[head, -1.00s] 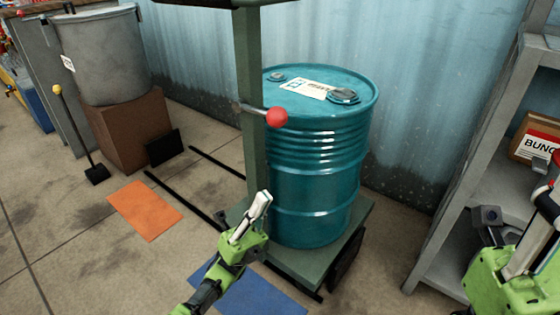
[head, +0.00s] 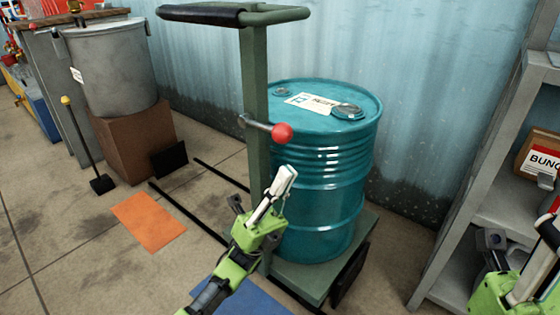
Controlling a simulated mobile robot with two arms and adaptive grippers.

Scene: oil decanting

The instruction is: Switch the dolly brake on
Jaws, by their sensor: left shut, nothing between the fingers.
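The green dolly (head: 256,92) stands on the floor with a teal drum (head: 325,170) on its platform. A lever with a red ball knob (head: 282,133) sticks out to the right from the dolly's post; it looks like the brake lever. My left gripper (head: 284,178) is shut and empty, pointing up a little below the red knob and apart from it in the picture. It overlaps the drum's left side in view. My right gripper is partly in view at the lower right edge, cut off by the frame, and its fingers cannot be made out clearly.
A grey bin (head: 112,68) stands on a brown box (head: 132,138) at the left. An orange mat (head: 148,222) and a blue mat (head: 240,300) lie on the floor. A grey shelf (head: 506,208) with a box marked BUNG (head: 541,158) stands at the right.

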